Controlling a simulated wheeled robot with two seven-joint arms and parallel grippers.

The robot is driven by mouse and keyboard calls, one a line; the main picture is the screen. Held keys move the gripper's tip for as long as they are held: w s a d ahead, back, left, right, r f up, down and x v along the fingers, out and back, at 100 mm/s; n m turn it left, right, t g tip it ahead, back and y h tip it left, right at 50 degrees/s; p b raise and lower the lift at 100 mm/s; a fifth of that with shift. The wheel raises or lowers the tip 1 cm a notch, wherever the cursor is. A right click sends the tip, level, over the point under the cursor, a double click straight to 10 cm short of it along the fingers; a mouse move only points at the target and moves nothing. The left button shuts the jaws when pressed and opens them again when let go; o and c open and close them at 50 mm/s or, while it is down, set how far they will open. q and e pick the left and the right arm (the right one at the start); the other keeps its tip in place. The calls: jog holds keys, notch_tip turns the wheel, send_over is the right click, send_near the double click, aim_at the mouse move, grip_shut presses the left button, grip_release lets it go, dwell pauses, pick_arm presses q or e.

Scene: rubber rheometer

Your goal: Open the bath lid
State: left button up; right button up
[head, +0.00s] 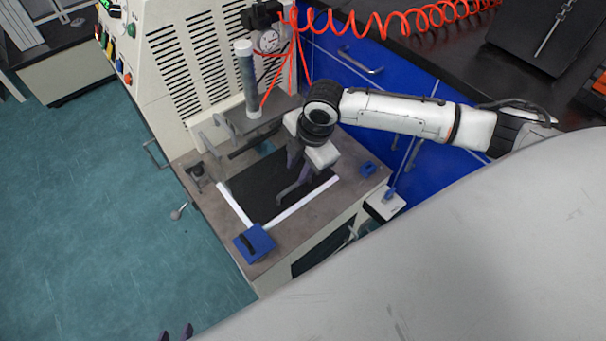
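The bath is on top of the beige machine, where a dark rectangular area (250,183) has white strips (305,199) along its left and front edges. I cannot tell whether this dark area is the closed lid or the open bath. My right gripper (287,182) reaches in from the right and points down over it. Its dark fingers look apart with nothing visible between them; whether they touch the surface is unclear. My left gripper (176,333) shows only two dark fingertips, apart, at the bottom edge, well away from the machine.
A grey vertical cylinder (247,80) and a gauge (268,41) stand behind. Blue cabinets (340,60) flank the right. The teal floor (100,210) is clear at left.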

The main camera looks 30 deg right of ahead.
jog(key=d, duration=0.3)
jog(key=b, duration=0.4)
send_over(303, 189)
jog(key=shift+n+h, duration=0.3)
jog(key=x, duration=0.3)
jog(key=s+x, duration=0.1)
jog(key=x, duration=0.1)
jog(key=s+x, duration=0.1)
jog(key=x, duration=0.2)
jog(key=shift+d+f, duration=0.2)
jog(key=shift+f, duration=0.35)
jog(key=shift+p, duration=0.3)
grip_shut()
